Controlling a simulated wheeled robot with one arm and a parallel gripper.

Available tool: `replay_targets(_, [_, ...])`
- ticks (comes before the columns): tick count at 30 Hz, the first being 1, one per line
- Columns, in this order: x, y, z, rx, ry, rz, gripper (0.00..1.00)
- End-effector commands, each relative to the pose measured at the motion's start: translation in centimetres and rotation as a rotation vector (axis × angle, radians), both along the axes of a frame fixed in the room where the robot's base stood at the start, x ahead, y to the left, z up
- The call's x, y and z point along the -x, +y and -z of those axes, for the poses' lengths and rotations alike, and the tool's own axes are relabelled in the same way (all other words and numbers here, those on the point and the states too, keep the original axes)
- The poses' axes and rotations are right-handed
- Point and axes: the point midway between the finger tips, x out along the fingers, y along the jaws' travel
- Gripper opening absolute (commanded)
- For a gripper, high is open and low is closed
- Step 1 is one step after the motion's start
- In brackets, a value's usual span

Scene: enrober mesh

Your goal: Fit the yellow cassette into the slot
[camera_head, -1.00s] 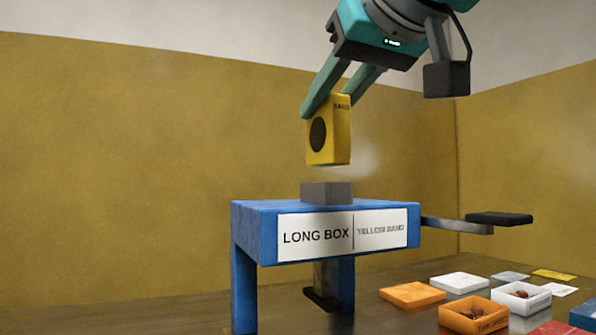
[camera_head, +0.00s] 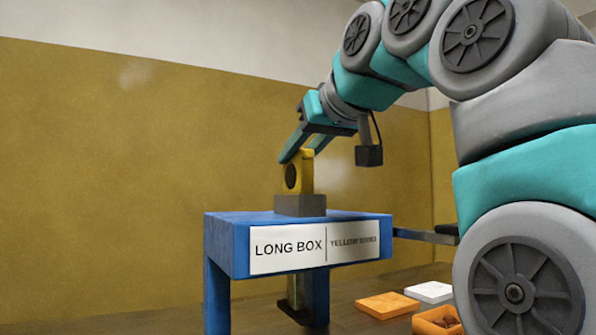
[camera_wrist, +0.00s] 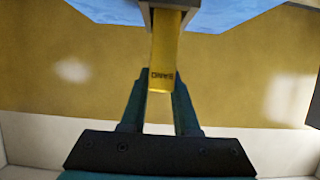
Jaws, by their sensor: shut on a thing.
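The yellow cassette (camera_head: 306,178) is upright above the blue stand, and its lower end meets the grey slot block (camera_head: 300,206) on the stand's top. My gripper (camera_head: 299,157) is shut on the cassette's upper part. In the wrist view, the cassette (camera_wrist: 163,60) lies between my two fingers (camera_wrist: 161,90), and its far end reaches into the slot's grey frame (camera_wrist: 146,12). Its lower end is hidden by the block, so I cannot tell how deep it sits.
The blue stand (camera_head: 222,240) carries a sign (camera_head: 289,250) reading "LONG BOX" and "YELLOW BAND". A dark-ended lever (camera_head: 425,236) sticks out at its right. An orange lid (camera_head: 386,305), a white lid (camera_head: 430,291) and an orange box (camera_head: 437,320) lie at lower right. My arm covers the right side.

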Motion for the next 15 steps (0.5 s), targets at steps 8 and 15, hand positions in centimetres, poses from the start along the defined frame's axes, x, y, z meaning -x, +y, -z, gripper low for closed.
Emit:
replay_targets(8, [0.1,0.0,1.9,0.001,0.005,0.000,0.00])
replay_targets(15, [0.0,0.0,2.1,0.000,0.000,0.001,0.00])
